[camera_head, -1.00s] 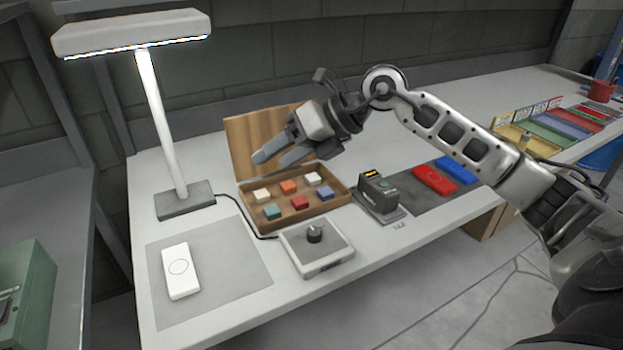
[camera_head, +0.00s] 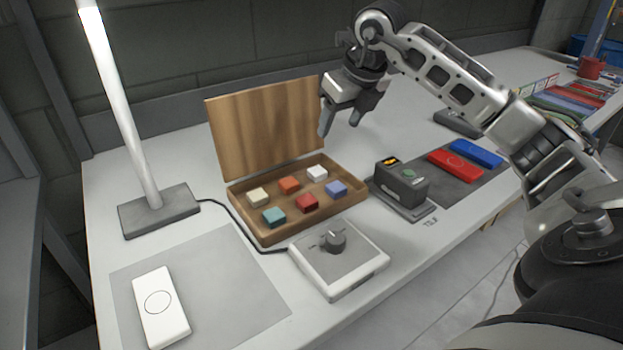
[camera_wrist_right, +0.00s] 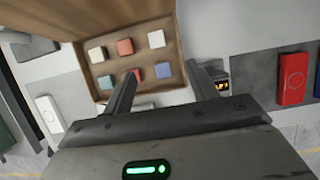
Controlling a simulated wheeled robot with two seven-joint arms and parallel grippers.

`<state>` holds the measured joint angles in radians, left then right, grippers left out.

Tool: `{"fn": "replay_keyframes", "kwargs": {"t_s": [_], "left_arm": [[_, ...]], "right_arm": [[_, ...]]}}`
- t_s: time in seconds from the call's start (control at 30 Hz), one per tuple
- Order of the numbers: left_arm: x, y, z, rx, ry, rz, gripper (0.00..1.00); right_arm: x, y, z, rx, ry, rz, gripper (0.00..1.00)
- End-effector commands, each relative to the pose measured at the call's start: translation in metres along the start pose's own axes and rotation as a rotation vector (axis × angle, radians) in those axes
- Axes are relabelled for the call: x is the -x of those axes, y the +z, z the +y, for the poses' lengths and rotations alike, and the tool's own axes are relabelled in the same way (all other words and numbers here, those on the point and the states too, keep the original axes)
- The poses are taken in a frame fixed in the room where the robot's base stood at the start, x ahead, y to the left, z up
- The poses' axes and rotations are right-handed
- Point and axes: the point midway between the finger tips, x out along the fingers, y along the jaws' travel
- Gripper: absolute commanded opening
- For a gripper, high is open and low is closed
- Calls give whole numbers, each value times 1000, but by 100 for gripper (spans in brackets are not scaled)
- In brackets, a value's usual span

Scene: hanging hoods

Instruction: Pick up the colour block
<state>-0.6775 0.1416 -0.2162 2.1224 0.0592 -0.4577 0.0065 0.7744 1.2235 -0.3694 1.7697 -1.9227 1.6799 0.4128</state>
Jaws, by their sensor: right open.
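An open wooden box (camera_head: 262,232) on the table holds several colour blocks in two rows. The back row has a cream block (camera_head: 258,197), an orange block (camera_head: 289,185) and a white block (camera_head: 317,173). The front row has a teal block (camera_head: 273,217), a red block (camera_head: 307,202) and a blue-violet block (camera_head: 336,188). My right gripper (camera_head: 341,130) is open and empty, above and behind the box's right end, fingers pointing down. In the right wrist view its fingers (camera_wrist_right: 158,88) frame the box's white and blue-violet blocks from a distance. My left gripper is not in view.
The box's raised lid (camera_head: 265,130) stands beside the right gripper. A black device (camera_head: 402,185) is right of the box, a knob controller (camera_head: 340,262) in front. A lamp post (camera_head: 120,100) rises at left. Red (camera_head: 455,165) and blue (camera_head: 475,152) cases lie at right.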

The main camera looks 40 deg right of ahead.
Motion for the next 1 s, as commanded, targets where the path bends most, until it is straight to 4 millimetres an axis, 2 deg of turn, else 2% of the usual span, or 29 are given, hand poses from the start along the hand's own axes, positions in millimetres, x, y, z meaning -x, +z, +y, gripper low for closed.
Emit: {"fn": "replay_keyframes", "kwargs": {"t_s": [0.2, 0.4, 0.67, 0.9, 1.0], "left_arm": [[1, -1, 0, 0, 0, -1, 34], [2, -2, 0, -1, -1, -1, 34], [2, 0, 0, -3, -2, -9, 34], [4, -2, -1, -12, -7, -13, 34], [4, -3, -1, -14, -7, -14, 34]], "right_arm": [[-47, -2, 2, 1, 4, 6, 58], [-82, -1, 2, 1, 4, 4, 58], [-101, -2, 3, 2, 4, 3, 58], [-136, -6, 8, 0, 5, 4, 58], [-144, -6, 7, 1, 2, 3, 58]]}}
